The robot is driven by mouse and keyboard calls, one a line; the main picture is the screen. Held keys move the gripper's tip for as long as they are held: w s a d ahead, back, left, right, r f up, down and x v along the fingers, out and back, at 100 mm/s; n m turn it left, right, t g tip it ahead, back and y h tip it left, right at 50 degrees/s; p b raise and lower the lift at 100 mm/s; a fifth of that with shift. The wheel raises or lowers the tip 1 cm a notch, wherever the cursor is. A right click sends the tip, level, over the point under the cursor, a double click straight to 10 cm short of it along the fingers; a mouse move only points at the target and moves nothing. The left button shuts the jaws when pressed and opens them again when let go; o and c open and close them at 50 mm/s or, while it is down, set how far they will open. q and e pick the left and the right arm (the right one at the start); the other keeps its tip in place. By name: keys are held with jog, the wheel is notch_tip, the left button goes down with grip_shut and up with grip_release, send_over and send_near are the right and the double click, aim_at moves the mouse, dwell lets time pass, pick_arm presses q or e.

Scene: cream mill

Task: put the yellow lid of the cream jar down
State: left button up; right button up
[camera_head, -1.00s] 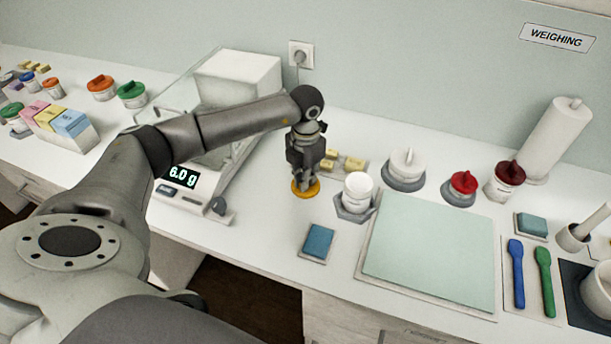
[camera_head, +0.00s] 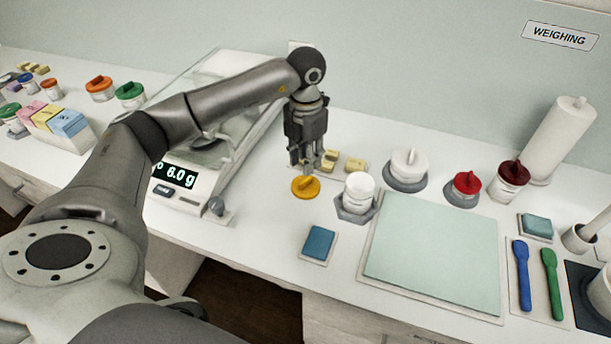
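The yellow lid (camera_head: 305,187) lies on the white counter, between the scale and a white open jar. The white jar (camera_head: 359,187) stands without a lid in a grey holder (camera_head: 353,213) just right of the yellow lid. My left gripper (camera_head: 308,168) points down above and slightly behind the lid, apart from it. Its fingers look parted with nothing between them. My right gripper is not in view.
The scale (camera_head: 195,185) reading 6.0 g stands to the left. Small yellow blocks (camera_head: 355,164) lie behind the jar. A blue pad (camera_head: 318,243) and a pale green mat (camera_head: 432,250) lie in front. White-lidded (camera_head: 408,165) and red-lidded (camera_head: 466,185) jars stand to the right.

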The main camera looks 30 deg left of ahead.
aim_at(306, 179)
pick_arm(q)
jog(key=shift+r+b, duration=0.45)
jog(key=shift+r, duration=2.1)
